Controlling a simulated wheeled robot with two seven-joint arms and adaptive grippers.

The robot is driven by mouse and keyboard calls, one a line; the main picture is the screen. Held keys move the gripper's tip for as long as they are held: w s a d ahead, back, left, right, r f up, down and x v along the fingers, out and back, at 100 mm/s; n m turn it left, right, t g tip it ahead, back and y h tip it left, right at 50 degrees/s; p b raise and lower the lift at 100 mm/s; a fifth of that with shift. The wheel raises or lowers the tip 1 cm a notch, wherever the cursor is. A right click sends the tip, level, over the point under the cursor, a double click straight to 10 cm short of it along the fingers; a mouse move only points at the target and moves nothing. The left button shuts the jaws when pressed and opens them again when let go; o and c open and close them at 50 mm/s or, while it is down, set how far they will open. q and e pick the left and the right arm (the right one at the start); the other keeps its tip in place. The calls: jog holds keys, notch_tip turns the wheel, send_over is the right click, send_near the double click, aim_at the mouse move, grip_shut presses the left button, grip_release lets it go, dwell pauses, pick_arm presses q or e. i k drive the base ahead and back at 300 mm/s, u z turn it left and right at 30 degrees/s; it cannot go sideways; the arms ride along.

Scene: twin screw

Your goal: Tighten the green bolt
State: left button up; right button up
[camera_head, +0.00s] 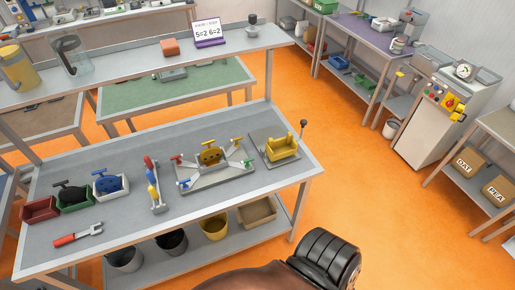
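A grey plate fixture (218,178) lies on the workbench, with a yellow round part (211,155) standing at its middle. Small coloured bolts or handles sit around its arms: a red one (177,158) at the left, a blue one (185,183) at the front left and an orange-red one (236,141) at the back right. A small green one (248,163) sits at the right end; it is too small to tell how deep it is seated. A wrench with a red handle (66,240) lies at the bench's front left. Neither of my grippers is in view.
The front middle of the bench is clear. A shelf (130,60) runs behind.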

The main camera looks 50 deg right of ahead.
aim_at(247, 166)
jog(key=z, duration=0.95)
jog(key=i, duration=0.9)
jog(key=z, duration=1.05)
